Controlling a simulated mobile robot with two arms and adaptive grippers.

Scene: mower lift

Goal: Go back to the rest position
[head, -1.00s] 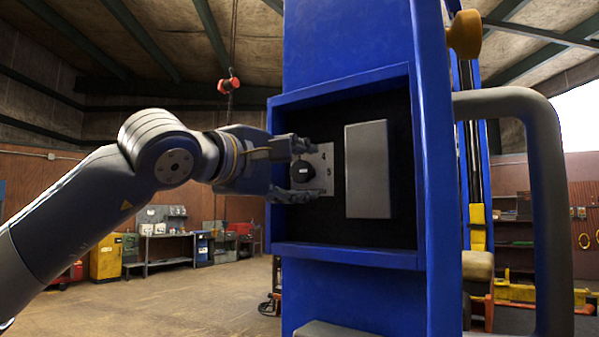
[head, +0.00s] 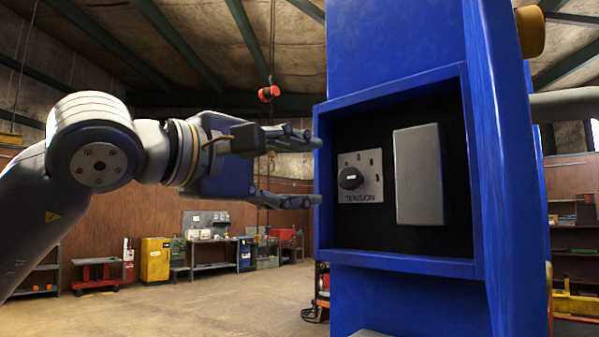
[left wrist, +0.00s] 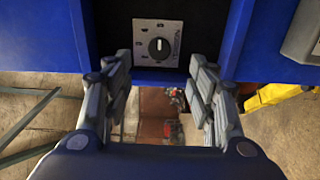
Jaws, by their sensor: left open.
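My left gripper (head: 314,170) is open and empty, just left of the blue control box (head: 400,263) in the head view. A black knob (head: 351,178) sits on a grey plate (head: 361,196) marked TENSION inside the box. In the left wrist view the knob (left wrist: 159,47) shows beyond and between my open fingers (left wrist: 160,90), with a clear gap to them. My right gripper is in neither view.
A grey rectangular block (head: 419,176) is mounted beside the knob plate. The blue column (head: 400,50) fills the right side. A red hook block (head: 268,93) hangs behind my gripper. A yellow cabinet (head: 155,260) and benches stand far back; the floor between is open.

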